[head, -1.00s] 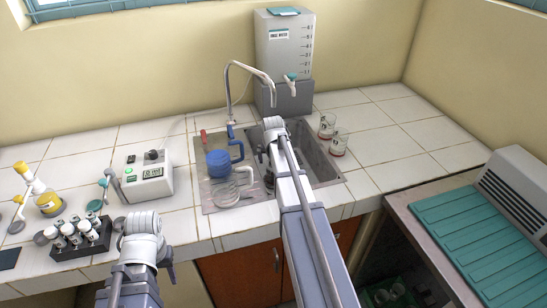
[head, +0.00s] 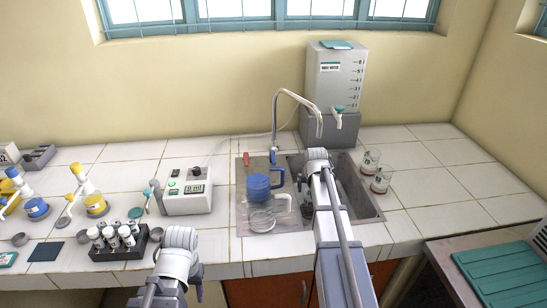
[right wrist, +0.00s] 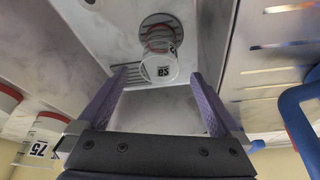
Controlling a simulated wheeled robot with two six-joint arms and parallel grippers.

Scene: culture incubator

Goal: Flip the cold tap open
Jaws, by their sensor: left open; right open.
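The tap is a tall, curved, pale spout (head: 283,95) behind the sink. A blue lever (head: 273,156) shows near its foot, and a red piece (head: 244,161) lies to its left. My left gripper (head: 198,272) is low at the counter's front edge, well away from the tap and mostly hidden by its own arm. My right arm reaches over the sink, and its gripper is mostly hidden behind the arm in the head view. In the right wrist view my right gripper (right wrist: 160,85) is open and empty, above a glass (right wrist: 159,68) in the sink.
A water tank (head: 336,90) stands behind. A tube rack (head: 119,247) and a white meter (head: 188,192) are left.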

